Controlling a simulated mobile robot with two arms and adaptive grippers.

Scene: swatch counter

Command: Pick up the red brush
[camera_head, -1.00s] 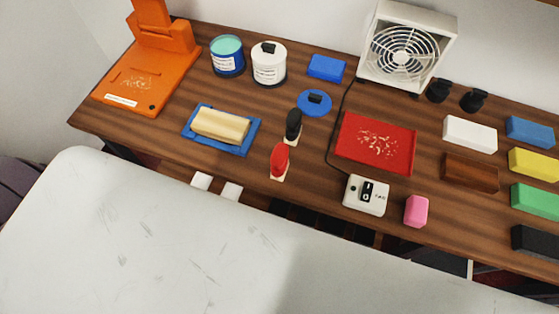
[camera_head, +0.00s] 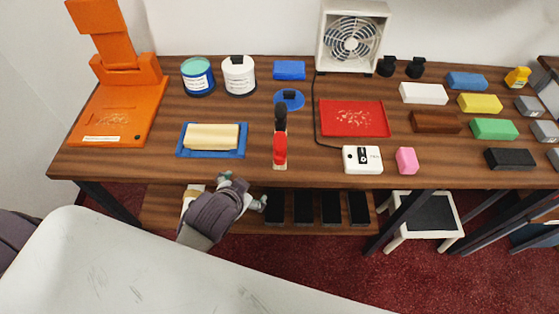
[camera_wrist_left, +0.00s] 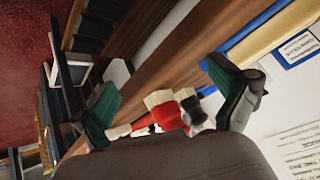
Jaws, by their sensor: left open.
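The red brush (camera_head: 280,148) stands at the front edge of the wooden counter (camera_head: 220,170), with a pale lower end. A black brush (camera_head: 281,116) stands just behind it. My left gripper (camera_head: 245,190) is below and left of the red brush in the head view, in front of the counter's edge, apart from the brush. In the left wrist view the open gripper (camera_wrist_left: 168,88) has its two green-padded fingers spread wide, and the red brush (camera_wrist_left: 168,114) shows between them, partly hidden by the gripper body. My right gripper is not in view.
Left of the brushes lies a blue tray (camera_head: 182,151) with a cream block. Black bins (camera_head: 303,207) stand on a lower shelf under the counter.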

